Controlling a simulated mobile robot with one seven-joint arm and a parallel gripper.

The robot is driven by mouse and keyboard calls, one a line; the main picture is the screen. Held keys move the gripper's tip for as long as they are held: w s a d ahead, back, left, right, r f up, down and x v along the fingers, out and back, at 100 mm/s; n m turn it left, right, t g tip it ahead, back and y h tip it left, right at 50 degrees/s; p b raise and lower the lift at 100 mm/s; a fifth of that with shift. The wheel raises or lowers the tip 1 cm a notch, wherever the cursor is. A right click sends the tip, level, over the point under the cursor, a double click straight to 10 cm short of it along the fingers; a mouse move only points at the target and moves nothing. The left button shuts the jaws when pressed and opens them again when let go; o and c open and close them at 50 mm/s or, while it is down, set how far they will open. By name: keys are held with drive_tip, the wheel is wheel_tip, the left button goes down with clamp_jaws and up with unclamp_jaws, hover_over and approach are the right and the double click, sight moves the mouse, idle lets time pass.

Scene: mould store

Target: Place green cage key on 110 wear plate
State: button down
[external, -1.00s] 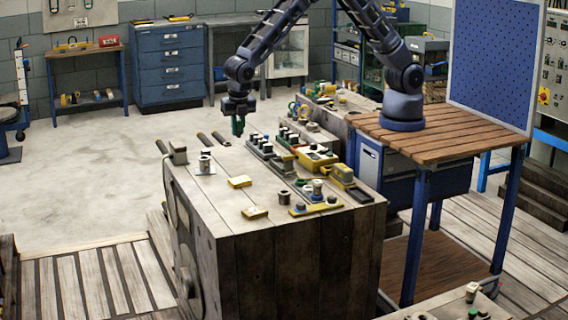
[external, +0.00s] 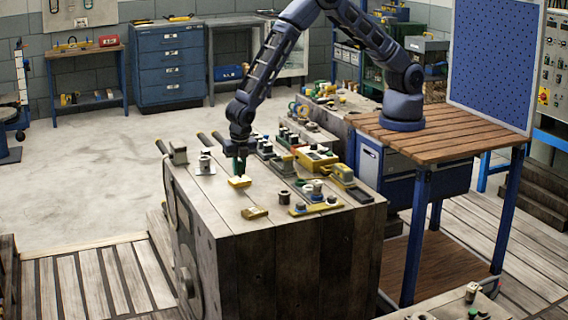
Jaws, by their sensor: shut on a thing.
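My gripper (external: 240,154) is shut on the green cage key (external: 240,167), a small dark green upright piece. The key hangs just above or at a small yellow plate (external: 239,181) on the wooden block top; I cannot tell whether they touch. A second yellow plate (external: 254,213) lies nearer the front edge. No number is readable on either plate, so I cannot tell which is the 110 wear plate.
The wooden block top (external: 215,207) is bare around the plates. A grey cylinder on a white plate (external: 204,165) stands to the left. Rows of knobs and a yellow box (external: 316,159) stand to the right. A yellow strip with knobs (external: 315,208) lies front right.

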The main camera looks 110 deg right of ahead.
drive_tip(key=shift+f, duration=0.4)
drive_tip(key=shift+f, duration=0.1)
drive_tip(key=c, duration=1.4)
unclamp_jaws()
